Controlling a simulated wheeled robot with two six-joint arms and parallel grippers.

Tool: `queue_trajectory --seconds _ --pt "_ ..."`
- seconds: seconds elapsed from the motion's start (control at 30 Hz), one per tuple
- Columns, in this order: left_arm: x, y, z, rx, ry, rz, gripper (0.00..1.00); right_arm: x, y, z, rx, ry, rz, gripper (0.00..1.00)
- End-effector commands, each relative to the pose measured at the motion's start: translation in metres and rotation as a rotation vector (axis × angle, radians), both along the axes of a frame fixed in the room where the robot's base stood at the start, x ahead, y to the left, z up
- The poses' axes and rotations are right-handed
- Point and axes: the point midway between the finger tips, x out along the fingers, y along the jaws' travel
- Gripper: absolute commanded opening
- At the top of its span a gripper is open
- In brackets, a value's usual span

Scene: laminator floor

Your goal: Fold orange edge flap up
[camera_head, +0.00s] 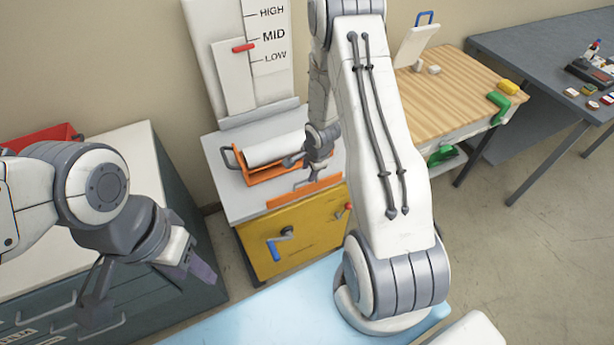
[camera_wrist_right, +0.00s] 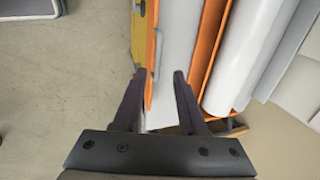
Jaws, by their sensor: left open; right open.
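The orange edge flap (camera_head: 303,193) is a narrow strip along the front edge of the white-topped laminator stand (camera_head: 235,203). In the right wrist view the flap (camera_wrist_right: 154,45) runs lengthwise between the fingertips, with a small grey piece on it. I cannot tell its exact tilt. My right gripper (camera_head: 300,168) is open just above the stand, close to the flap; its fingers (camera_wrist_right: 158,74) show on either side of the strip, with no visible grip on it. My left gripper (camera_head: 148,286) is open and empty at the lower left, away from the stand.
A white roll (camera_head: 275,149) lies in an orange cradle (camera_head: 232,157) behind the flap. The yellow front (camera_head: 310,222) carries a blue-handled crank (camera_head: 274,247) and a red knob (camera_head: 348,207). A light-blue surface (camera_head: 270,318) lies in front. A wooden-topped table (camera_head: 450,90) stands right.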

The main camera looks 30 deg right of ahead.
Motion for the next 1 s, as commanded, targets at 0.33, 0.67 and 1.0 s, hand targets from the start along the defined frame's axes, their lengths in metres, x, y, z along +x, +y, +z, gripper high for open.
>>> queue_trajectory --seconds 0.33,0.67,1.0 --pt "0.0 0.0 0.008 0.0 0.0 -0.002 0.47 -0.009 0.0 0.028 0.0 0.0 0.0 0.41" --pt "0.0 0.0 0.008 0.0 0.0 -0.002 0.47 -0.008 0.0 0.027 0.0 0.0 0.0 0.41" --pt "0.0 0.0 -0.011 0.0 0.0 -0.001 0.47 -0.006 0.041 0.054 -0.1 0.023 0.26 0.41"
